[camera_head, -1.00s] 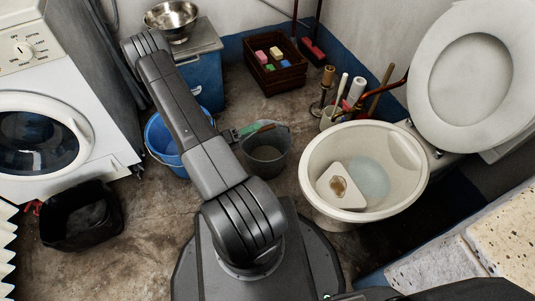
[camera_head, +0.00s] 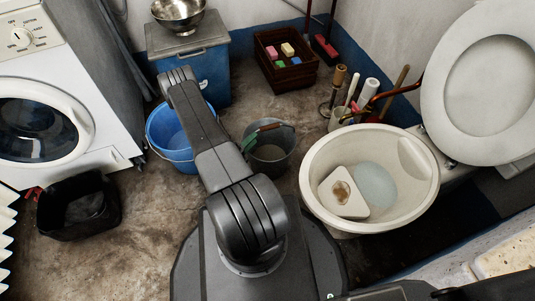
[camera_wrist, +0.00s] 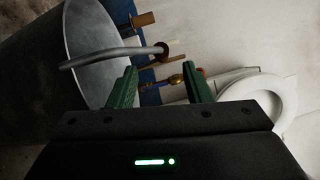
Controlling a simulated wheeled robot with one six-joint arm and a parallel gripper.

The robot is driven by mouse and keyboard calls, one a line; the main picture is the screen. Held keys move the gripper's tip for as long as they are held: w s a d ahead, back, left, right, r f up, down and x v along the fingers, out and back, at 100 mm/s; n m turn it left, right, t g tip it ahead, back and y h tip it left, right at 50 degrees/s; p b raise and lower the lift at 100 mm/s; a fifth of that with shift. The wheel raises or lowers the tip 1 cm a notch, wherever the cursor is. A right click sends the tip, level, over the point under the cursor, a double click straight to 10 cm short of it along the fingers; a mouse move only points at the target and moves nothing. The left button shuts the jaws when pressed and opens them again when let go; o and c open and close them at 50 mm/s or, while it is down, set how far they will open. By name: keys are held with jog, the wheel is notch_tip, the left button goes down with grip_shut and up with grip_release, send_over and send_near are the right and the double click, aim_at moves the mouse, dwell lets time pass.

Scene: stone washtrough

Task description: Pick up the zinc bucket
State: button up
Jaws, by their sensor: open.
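The zinc bucket (camera_head: 267,163) is a grey metal pail standing upright on the floor between the blue tub and the toilet. Its handle has a brown grip (camera_head: 268,127) and stands raised above the rim. My arm hides part of its left side in the head view. In the wrist view the bucket (camera_wrist: 90,38) fills the upper left, its curved wire handle reaching across in front of the fingers. My gripper (camera_wrist: 160,72) is open with green fingers apart and nothing held. In the head view only a bit of green finger shows at the bucket's left rim.
A blue tub (camera_head: 168,139) stands just left of the bucket, partly behind my arm. The toilet bowl (camera_head: 313,197) is close on the right. A black bin (camera_head: 62,219) and washing machine (camera_head: 100,125) are at the left. A dark crate (camera_head: 290,80) stands behind.

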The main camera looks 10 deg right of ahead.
aim_at(264, 129)
jog(key=shift+b+x, duration=1.35)
jog(key=shift+x, duration=3.7)
jog(key=shift+f, duration=0.15)
grip_shut()
